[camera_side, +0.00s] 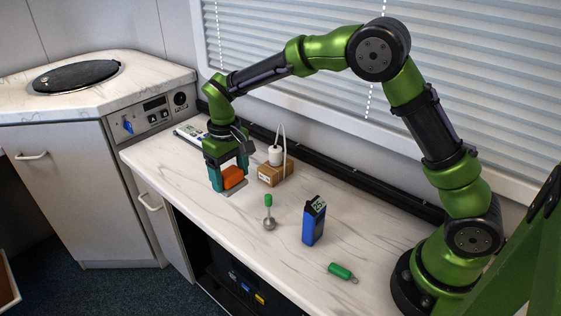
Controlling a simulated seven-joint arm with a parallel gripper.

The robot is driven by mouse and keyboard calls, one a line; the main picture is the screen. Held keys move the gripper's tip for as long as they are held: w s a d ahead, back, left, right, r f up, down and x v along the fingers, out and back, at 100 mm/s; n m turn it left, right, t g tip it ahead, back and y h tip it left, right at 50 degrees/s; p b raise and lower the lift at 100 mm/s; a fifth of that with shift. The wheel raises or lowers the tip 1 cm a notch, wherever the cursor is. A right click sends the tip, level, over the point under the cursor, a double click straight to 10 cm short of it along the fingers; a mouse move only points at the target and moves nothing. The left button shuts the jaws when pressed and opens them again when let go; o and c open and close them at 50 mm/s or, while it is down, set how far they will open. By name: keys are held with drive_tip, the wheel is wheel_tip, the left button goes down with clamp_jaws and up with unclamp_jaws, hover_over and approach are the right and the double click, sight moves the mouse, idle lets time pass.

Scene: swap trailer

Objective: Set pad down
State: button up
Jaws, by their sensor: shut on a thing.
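My gripper (231,183) points down over the far left part of the white marbled counter. Its teal fingers are shut on an orange block (233,176), which I take to be the pad. A thin grey plate (236,191) shows just under the block at the counter top. I cannot tell whether the block touches the plate or is fixed to it. The left finger hides part of the block.
A cardboard-brown box (270,176) with a white corded device (275,156) stands right of my gripper. A green-topped metal probe (268,212), a blue meter (313,222) and a green-handled item (341,271) are nearer. A flat white device (189,132) lies behind. The counter's front edge (185,232) is close.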

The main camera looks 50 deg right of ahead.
wheel_tip(320, 180, down, 9)
drive_tip(key=shift+r, duration=0.2)
idle(0.3)
drive_tip(key=shift+f, duration=0.15)
drive_tip(key=o, duration=1)
drive_tip(key=shift+o, duration=0.2)
